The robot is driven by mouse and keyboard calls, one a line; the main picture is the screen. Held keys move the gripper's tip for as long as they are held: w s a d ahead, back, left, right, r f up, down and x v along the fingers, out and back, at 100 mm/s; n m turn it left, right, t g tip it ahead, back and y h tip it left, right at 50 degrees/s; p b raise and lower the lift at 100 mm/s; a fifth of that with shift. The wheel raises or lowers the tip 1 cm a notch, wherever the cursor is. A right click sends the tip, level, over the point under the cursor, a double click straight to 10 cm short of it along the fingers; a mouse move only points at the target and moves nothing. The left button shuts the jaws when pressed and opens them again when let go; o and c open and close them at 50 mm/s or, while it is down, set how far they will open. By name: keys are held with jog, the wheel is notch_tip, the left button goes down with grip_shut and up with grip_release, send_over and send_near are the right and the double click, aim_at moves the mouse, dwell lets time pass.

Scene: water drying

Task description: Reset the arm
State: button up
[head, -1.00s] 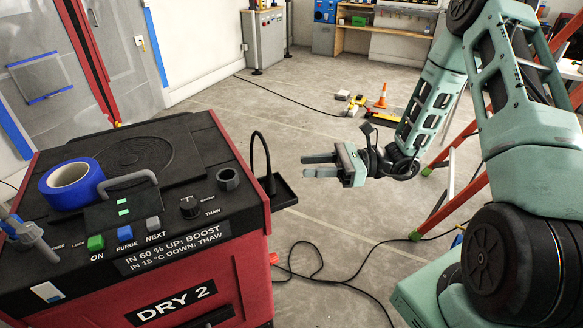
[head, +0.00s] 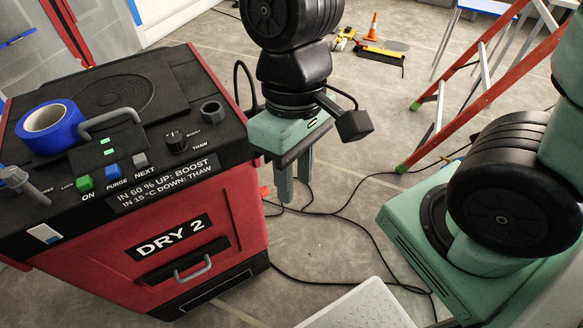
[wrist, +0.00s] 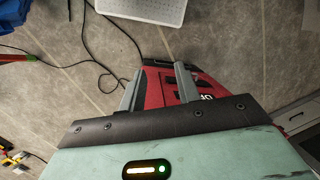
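My gripper (head: 295,190) hangs pointing down beside the right side of the red dryer marked DRY 2 (head: 225,215). Its two fingers are apart with nothing between them, and it is over the floor. In the wrist view my gripper (wrist: 160,72) also shows its fingers spread, with part of the red dryer (wrist: 160,90) seen far below between and beyond them. My arm comes down from the top of the head view.
A blue tape roll (head: 50,127) lies on the dryer's top, near a grey handle and knobs. A black cable (head: 340,215) runs over the floor. A white ribbed step or platform (head: 360,308) is at the bottom. An orange ladder (head: 480,85) stands at right. An orange cone (head: 371,25) stands farther back.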

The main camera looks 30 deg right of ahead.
jog(key=n+t, duration=0.1)
jog(key=s+a+r+n+t, duration=0.1)
jog(key=n, duration=0.1)
jog(key=shift+r, duration=0.25)
jog(key=r+p, duration=0.4)
jog(key=w+r+p, duration=0.1)
jog(key=p, duration=0.1)
jog(key=shift+d+r, duration=0.3)
jog(key=shift+r, duration=0.1)
jog(key=shift+s+a, duration=0.35)
jog(key=shift+w+d, duration=0.15)
dwell(0.4)
